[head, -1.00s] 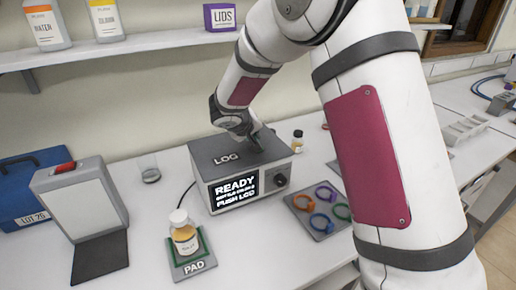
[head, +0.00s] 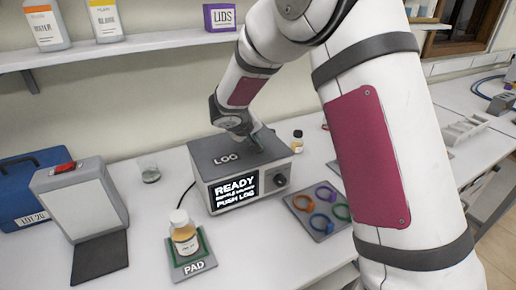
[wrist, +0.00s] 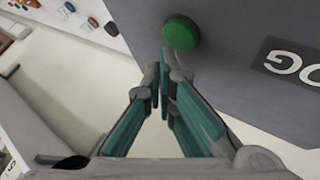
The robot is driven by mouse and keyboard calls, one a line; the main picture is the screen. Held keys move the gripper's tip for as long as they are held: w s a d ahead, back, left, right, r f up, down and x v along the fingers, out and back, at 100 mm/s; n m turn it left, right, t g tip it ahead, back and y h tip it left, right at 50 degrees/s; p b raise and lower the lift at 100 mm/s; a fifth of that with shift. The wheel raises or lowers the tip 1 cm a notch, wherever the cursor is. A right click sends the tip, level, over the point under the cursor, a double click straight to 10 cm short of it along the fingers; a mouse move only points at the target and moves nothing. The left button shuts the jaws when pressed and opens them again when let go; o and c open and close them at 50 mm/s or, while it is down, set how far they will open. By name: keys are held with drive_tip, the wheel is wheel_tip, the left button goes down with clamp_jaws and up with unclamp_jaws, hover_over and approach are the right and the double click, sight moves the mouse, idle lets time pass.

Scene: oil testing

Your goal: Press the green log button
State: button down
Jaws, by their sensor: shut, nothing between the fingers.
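The green log button (wrist: 181,33) shows in the wrist view, on the grey top of the tester box, beside the LOG label (wrist: 296,62). The tester box (head: 198,168) stands on the bench in the head view, and its screen (head: 234,190) reads READY and PUSH LOG. My gripper (wrist: 162,62) is shut and empty, its teal fingertips together just short of the button in the wrist view. In the head view, my gripper (head: 259,141) is over the right part of the box top and hides the button. I cannot tell whether the fingertips touch it.
A capped bottle of amber liquid (head: 184,234) stands on the green-edged PAD (head: 205,264) in front of the box. A tray of coloured rings (head: 319,229) lies to the right.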

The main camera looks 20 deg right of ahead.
drive_tip(key=shift+f, duration=0.1)
drive_tip(key=shift+f+b, duration=0.35)
drive_tip(key=shift+b, duration=0.05)
drive_tip(key=shift+f+b, duration=0.35)
drive_tip(key=shift+f, duration=0.1)
idle(0.8)
drive_tip(key=shift+r, duration=0.9)
drive_tip(key=shift+r, duration=0.1)
drive_tip(key=shift+r+p, duration=0.9)
drive_tip(key=shift+r, duration=1.5)
